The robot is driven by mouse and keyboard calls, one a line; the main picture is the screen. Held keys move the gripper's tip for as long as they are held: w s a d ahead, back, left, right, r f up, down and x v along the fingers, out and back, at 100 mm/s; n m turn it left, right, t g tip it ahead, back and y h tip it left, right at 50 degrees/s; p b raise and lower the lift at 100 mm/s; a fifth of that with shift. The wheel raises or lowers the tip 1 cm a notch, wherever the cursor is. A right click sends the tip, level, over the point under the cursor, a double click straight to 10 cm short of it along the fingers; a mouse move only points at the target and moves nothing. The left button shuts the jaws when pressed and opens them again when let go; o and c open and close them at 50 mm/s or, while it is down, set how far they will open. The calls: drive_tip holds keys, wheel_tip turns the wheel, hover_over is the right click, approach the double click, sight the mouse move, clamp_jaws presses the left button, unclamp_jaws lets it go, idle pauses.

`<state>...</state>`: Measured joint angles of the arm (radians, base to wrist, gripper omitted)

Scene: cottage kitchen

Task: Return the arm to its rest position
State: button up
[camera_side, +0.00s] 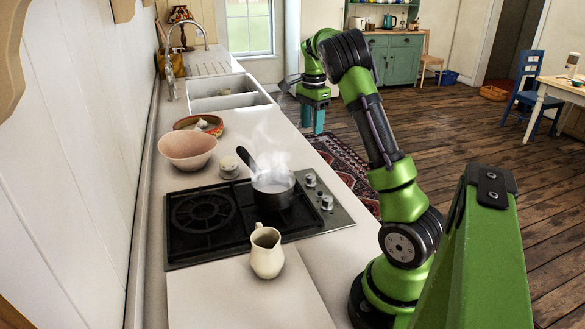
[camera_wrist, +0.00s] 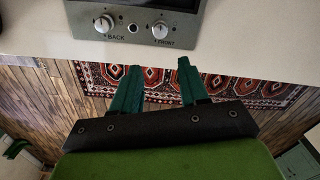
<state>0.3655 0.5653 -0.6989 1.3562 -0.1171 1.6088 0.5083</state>
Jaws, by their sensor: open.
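My gripper (camera_side: 312,119) is in the side view at the end of my raised green arm, fingers pointing down. It is beyond the counter's right edge, above the wooden floor, and touches nothing that I can see. In the wrist view its two dark green fingers (camera_wrist: 157,77) are apart with nothing between them. Past the fingertips the wrist view shows the front edge of the hob and the patterned rug below the counter.
A steaming saucepan (camera_side: 272,190) stands on the black hob (camera_side: 200,245). A cream jug (camera_side: 266,252) stands in front of it. A pink bowl (camera_side: 187,150) and an orange-rimmed dish (camera_side: 199,123) sit further back, before the sink (camera_side: 228,101). A patterned rug (camera_side: 345,165) lies on the floor.

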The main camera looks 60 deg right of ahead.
drive_tip(key=a+r+n+t+y, duration=0.15)
drive_tip(key=a+n+t, duration=0.25)
drive_tip(key=a+n, duration=1.3)
drive_tip(key=s+a+r+n+t, duration=0.1)
drive_tip(key=s+a, duration=0.3)
drive_tip(key=a, duration=0.6)
drive_tip(key=s+a+r+n+t, duration=0.1)
drive_tip(key=s+a, duration=0.3)
drive_tip(key=a, duration=0.7)
drive_tip(key=shift+s+r+n+t, duration=0.35)
drive_tip(key=shift+r+t, duration=0.25)
drive_tip(key=shift+r, duration=0.2)
drive_tip(key=shift+y, duration=0.25)
